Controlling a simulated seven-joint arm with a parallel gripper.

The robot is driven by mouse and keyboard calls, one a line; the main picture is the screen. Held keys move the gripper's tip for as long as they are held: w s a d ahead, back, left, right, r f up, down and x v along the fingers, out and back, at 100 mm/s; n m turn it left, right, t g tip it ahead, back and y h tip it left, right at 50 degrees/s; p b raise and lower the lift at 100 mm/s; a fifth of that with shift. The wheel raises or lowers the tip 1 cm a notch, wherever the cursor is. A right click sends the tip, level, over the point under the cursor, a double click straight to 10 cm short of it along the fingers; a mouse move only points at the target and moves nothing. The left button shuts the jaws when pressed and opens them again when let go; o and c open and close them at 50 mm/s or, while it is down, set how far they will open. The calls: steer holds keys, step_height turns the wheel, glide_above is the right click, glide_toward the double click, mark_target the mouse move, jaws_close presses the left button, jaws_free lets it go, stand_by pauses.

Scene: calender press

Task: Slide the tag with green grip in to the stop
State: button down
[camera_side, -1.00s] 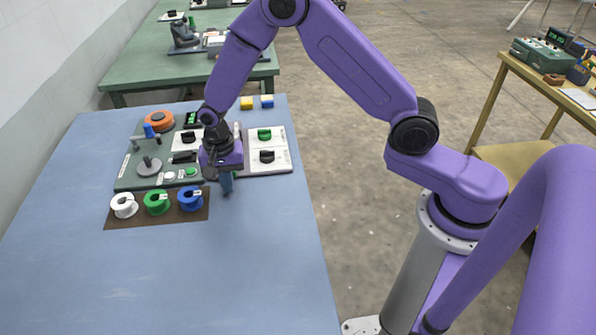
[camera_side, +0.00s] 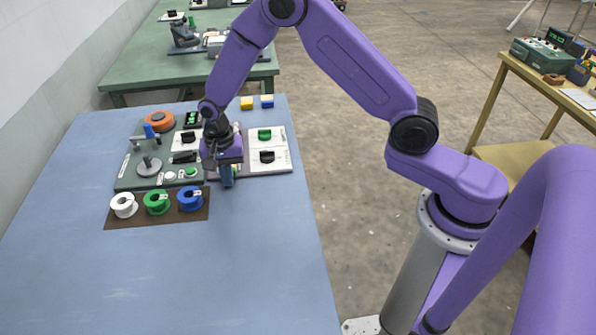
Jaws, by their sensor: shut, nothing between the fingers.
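My gripper (camera_side: 226,178) points down at the front edge of the light panel (camera_side: 281,166), to the right of the green base plate. Its fingers are together and nothing shows held between them. Something blue shows at the fingertips; I cannot tell whether it is part of the fingers. A small yellow-green spot shows just right of the fingers, too small and hidden to name as the tag. A green grip (camera_side: 264,134) sits on the light panel, behind and right of the gripper, with a black grip (camera_side: 267,156) in front of it. The tag's slot and stop cannot be made out.
White (camera_side: 123,206), green (camera_side: 157,202) and blue (camera_side: 190,198) spools stand on a brown mat (camera_side: 150,220) at front left. Yellow (camera_side: 246,103) and blue-white (camera_side: 267,101) blocks lie behind. The table front is clear.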

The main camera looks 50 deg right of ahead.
steer(key=shift+w+d, duration=0.3)
steer(key=shift+d, duration=0.05)
steer(key=shift+w+d, duration=1.9)
steer(key=shift+d, duration=0.2)
steer(key=shift+r, duration=0.1)
steer(key=shift+a+r, duration=0.15)
steer(key=shift+r, duration=0.6)
steer(key=shift+a+r, duration=0.15)
steer(key=shift+r, duration=0.55)
steer(key=shift+d+r, duration=0.1)
steer(key=shift+r, duration=0.2)
steer(key=shift+s+a+r, duration=0.25)
steer(key=shift+r, duration=0.35)
steer(key=shift+s+a+r, duration=0.25)
steer(key=shift+r, duration=0.35)
steer(key=shift+s+a, duration=0.1)
